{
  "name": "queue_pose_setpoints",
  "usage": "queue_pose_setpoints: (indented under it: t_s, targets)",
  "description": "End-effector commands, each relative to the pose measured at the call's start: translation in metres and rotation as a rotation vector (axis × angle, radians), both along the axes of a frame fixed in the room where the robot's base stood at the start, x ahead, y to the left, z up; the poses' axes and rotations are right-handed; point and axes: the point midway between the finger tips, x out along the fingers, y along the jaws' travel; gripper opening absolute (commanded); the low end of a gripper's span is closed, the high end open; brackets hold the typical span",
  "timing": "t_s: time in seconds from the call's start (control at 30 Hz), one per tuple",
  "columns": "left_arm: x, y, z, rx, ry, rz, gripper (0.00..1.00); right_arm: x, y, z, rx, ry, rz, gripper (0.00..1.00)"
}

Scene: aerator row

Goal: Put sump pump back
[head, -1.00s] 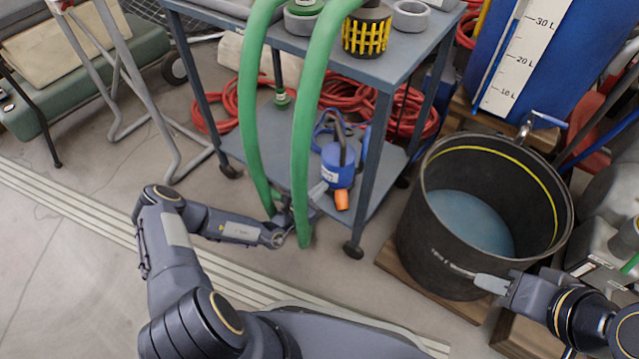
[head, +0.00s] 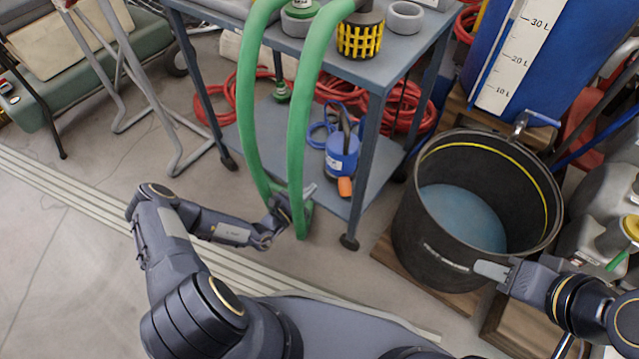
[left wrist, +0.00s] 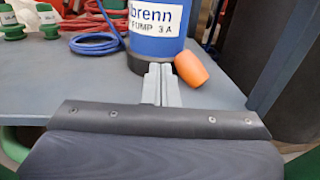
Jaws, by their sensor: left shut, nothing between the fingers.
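The blue sump pump (head: 342,154) stands upright on the lower shelf of the grey cart. Its white label reads "brenn PUMP 3A" in part in the left wrist view (left wrist: 155,18). An orange piece (head: 345,187) lies beside its base, near the shelf's front edge. My left gripper (head: 310,191) is shut and empty at the front of the shelf, partly behind a green hose. In the left wrist view its closed fingers (left wrist: 161,84) point at the pump's base, just short of it or touching; I cannot tell. My right gripper (head: 490,270) is at the black tub's front wall.
The black tub (head: 425,235) holds bluish water and stands on wood at the right. Two arcs of green hose (head: 297,150) hang down in front of the cart (head: 362,205). Red hose (head: 400,110) is coiled behind. The floor in front of the cart is clear.

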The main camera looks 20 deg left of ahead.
Motion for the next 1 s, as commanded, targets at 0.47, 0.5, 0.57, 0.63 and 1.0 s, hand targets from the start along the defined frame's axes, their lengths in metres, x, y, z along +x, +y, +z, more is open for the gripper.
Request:
queue_pose_setpoints:
  t_s: [0.47, 0.5, 0.57, 0.63, 1.0]
  targets:
    - [-0.064, 0.032, 0.001, 0.001, 0.000, 0.000, 0.00, 0.000, 0.000, 0.024, 0.000, 0.001, 0.000, 0.38]
    - [-0.065, 0.033, 0.001, 0.001, 0.000, 0.000, 0.00, 0.000, 0.000, 0.024, 0.000, 0.001, 0.000, 0.38]
    - [-0.066, 0.033, 0.000, 0.001, 0.000, -0.001, 0.00, 0.000, 0.000, 0.023, 0.000, 0.001, 0.000, 0.38]
    - [-0.066, 0.033, 0.000, 0.001, 0.000, -0.001, 0.00, 0.000, 0.000, 0.023, 0.000, 0.001, 0.000, 0.38]
    - [-0.065, 0.033, 0.000, 0.001, 0.000, 0.000, 0.00, 0.000, 0.000, 0.023, 0.000, 0.001, 0.000, 0.38]
